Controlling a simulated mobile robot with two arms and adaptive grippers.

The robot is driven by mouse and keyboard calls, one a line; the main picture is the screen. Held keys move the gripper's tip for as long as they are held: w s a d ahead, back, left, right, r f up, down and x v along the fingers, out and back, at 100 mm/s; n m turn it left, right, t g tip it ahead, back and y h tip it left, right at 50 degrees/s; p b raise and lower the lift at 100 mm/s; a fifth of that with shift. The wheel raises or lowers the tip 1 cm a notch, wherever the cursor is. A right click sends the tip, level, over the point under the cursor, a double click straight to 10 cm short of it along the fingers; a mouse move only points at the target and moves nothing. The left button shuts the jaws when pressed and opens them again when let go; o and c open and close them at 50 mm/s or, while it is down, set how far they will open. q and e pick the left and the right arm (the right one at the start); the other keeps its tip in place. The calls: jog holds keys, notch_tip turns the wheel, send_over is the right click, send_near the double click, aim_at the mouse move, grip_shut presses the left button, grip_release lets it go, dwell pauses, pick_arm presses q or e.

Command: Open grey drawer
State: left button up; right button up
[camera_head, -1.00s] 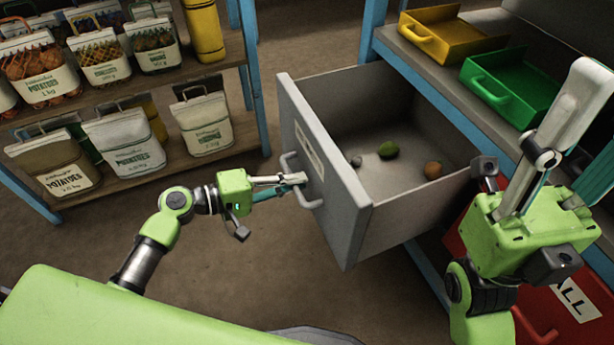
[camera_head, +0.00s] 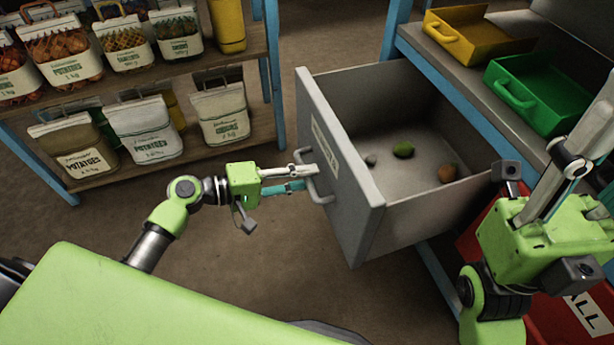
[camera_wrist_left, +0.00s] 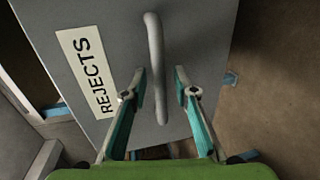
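The grey drawer (camera_head: 352,205) is pulled well out of the blue-framed rack in the head view. Its front carries a REJECTS label, readable in the left wrist view on the drawer front (camera_wrist_left: 120,25). A grey bar handle (camera_head: 318,180) is on that front. My left gripper (camera_head: 304,175) is at the handle. In the left wrist view its fingers (camera_wrist_left: 160,75) are apart on either side of the handle (camera_wrist_left: 157,60), with gaps visible. My right gripper (camera_head: 572,165) is raised to the right of the drawer; its fingertips are cut off or overlap.
Yellow (camera_head: 470,45) and green (camera_head: 530,100) trays stand on the rack. Shelves of sacks (camera_head: 140,130) stand left. The floor before the drawer is clear.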

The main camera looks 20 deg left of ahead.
pick_arm(q)
jog(key=v, duration=1.1)
jog(key=shift+s, duration=0.1)
